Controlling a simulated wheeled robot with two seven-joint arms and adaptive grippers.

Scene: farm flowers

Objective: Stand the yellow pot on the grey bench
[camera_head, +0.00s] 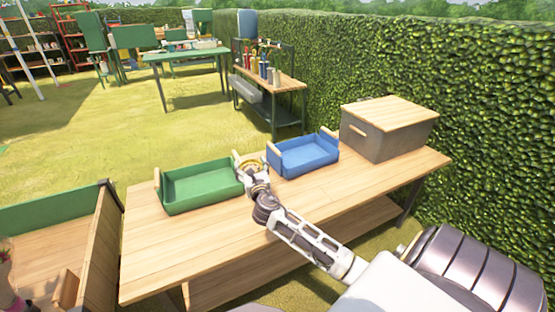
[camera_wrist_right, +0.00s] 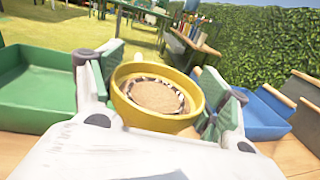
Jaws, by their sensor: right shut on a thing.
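The yellow pot (camera_wrist_right: 150,119) sits between the two green-padded fingers of my right gripper (camera_wrist_right: 160,92) in the right wrist view. The gripper is shut on it. The pot looks upright, with a round tan surface and a dark patterned ring inside its rim. In the head view only a bit of the pot (camera_head: 250,163) shows, past the gripper, between the green and blue trays. I cannot tell whether its base touches the bench. The near bench (camera_head: 215,232) has a wooden plank top and dark grey legs. My left gripper is not in view.
On the bench, a green tray (camera_head: 203,189) stands left of the pot and a blue tray (camera_head: 308,156) right of it. A grey box with a wooden lid (camera_head: 385,140) stands at the right end. The front of the bench is clear. A hedge (camera_head: 430,80) runs behind.

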